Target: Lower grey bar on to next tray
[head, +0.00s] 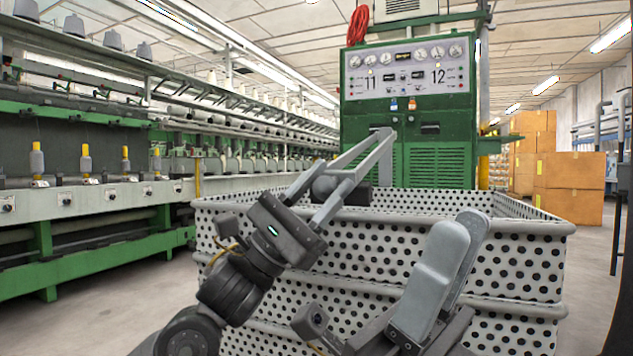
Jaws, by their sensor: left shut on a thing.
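My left gripper (328,195) reaches up and right over the near rim of a white perforated tray (500,268). It is shut on a grey bar (352,160), which shows as a slanted grey piece above the tray's opening. Fingers and bar are similar in colour, so their exact border is hard to tell. The bar appears above the rim; whether it touches anything inside is hidden by the near wall. My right gripper (455,245) is in front of the tray's near wall, fingers pointing up, seen from the side. The gap between its fingers cannot be judged.
A green control cabinet (407,110) with gauges stands behind the tray. A green spinning frame (90,150) runs along the left. Cardboard boxes (567,190) are stacked at the back right. Floor is free between the frame and the tray, and to the right.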

